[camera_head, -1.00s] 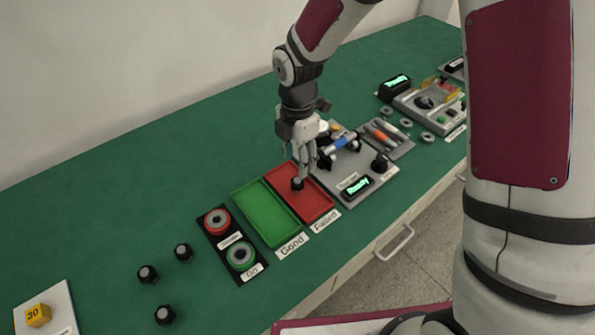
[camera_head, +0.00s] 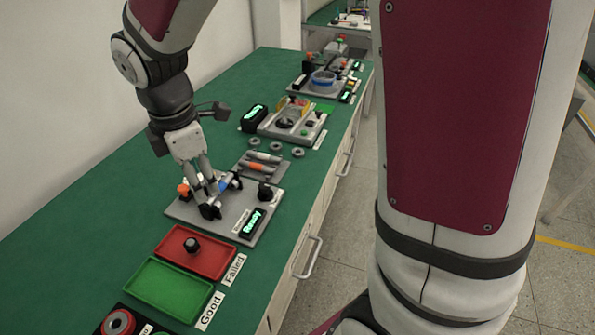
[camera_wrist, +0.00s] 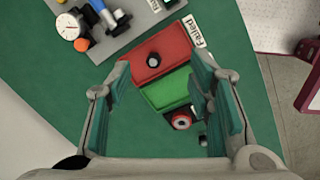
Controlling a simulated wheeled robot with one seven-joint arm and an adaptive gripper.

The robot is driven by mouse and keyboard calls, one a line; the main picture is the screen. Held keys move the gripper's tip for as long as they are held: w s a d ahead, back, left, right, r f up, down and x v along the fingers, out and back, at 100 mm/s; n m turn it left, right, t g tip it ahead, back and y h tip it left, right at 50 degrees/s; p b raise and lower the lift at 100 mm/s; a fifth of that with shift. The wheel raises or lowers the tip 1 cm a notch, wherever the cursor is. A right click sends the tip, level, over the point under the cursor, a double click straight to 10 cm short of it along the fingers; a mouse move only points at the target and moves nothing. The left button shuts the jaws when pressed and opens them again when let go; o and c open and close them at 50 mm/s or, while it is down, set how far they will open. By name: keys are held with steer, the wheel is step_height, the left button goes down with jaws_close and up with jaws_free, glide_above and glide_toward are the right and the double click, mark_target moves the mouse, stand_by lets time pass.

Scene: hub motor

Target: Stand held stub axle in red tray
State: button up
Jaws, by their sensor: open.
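The stub axle (camera_head: 191,245), a small dark knob-like part, stands upright in the red tray (camera_head: 215,266), labelled "Failed". In the wrist view, the axle (camera_wrist: 153,60) is on the red tray's (camera_wrist: 175,44) floor, apart from the fingers. My gripper (camera_head: 207,188) is open and empty. In the head view it appears in front of the grey test fixture (camera_head: 190,208), beyond the red tray. In the wrist view, the two fingers (camera_wrist: 160,82) are spread wide with the trays visible below between them.
The green "Good" tray (camera_head: 165,292) sits beside the red one. A red ring button (camera_head: 118,322) is at the near edge of view. The fixture's display (camera_head: 253,222) reads "Ready". Metal rings (camera_head: 275,147) and more devices stand farther along the bench.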

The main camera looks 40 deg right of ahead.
steer(key=s+d+r+m+t, duration=0.1)
steer(key=s+d+r+m, duration=0.3)
steer(key=s+m, duration=0.5)
steer(key=s+d+r+m+t, duration=0.2)
steer(key=s+d+r+m, duration=0.3)
steer(key=s+m, duration=0.4)
steer(key=shift+s+d+r+y, duration=0.15)
steer(key=shift+s+r+y, duration=0.15)
steer(key=shift+s+r, duration=0.35)
